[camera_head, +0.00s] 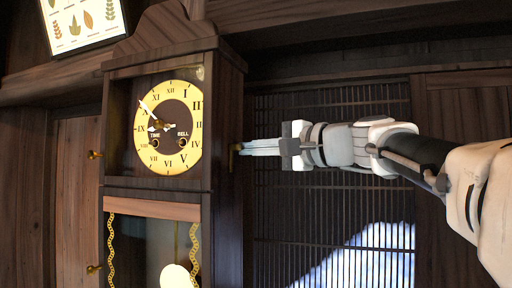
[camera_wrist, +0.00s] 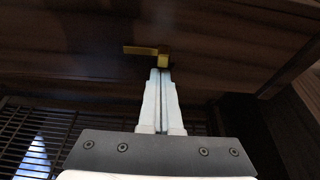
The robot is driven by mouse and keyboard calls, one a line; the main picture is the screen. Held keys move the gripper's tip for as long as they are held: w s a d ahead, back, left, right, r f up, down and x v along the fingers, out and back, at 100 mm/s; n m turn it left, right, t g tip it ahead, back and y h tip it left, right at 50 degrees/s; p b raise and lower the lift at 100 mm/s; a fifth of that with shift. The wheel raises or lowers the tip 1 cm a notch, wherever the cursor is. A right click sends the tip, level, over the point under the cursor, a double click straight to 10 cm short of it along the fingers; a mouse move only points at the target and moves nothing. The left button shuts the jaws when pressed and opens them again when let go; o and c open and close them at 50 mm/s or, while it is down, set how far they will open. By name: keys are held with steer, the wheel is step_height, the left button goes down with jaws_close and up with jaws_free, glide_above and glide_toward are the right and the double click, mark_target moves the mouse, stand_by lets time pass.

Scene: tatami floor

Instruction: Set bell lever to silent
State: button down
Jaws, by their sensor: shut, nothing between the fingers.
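A tall dark wooden clock with a cream dial (camera_head: 168,128) stands at the left of the head view. A small brass lever (camera_head: 235,148) sticks out of its right side wall, at about dial height. In the wrist view the brass lever (camera_wrist: 148,51) has an arm pointing left from a short block. My gripper (camera_head: 243,148) comes in from the right, its fingers level and closed together. In the wrist view the fingertips (camera_wrist: 160,71) are just below the lever's block, at or very near it. I cannot tell whether they touch. Nothing is held.
A glass lower case with a pendulum (camera_head: 176,276) is below the dial. A slatted lattice panel (camera_head: 330,120) stands behind my arm. A framed picture (camera_head: 82,22) is at upper left.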

mark_target(238, 144)
steer(key=shift+s, duration=0.15)
steer(key=shift+f+b, duration=0.1)
steer(key=shift+b, duration=0.45)
steer(key=shift+s+a+n+b, duration=0.1)
steer(key=shift+s+n+b, duration=0.1)
steer(key=shift+n+b, duration=0.6)
steer(key=shift+s+b, duration=0.1)
steer(key=shift+b, duration=0.75)
steer(key=n+b, duration=0.2)
steer(key=b, duration=0.1)
steer(key=s+n+y+b, duration=0.1)
steer(key=n+b, duration=0.1)
steer(key=s+n+y+b, duration=0.1)
steer(key=n+b, duration=0.1)
steer(key=b, duration=0.1)
steer(key=shift+a+b, duration=0.35)
steer(key=shift+a, duration=0.05)
steer(key=shift+r, duration=0.2)
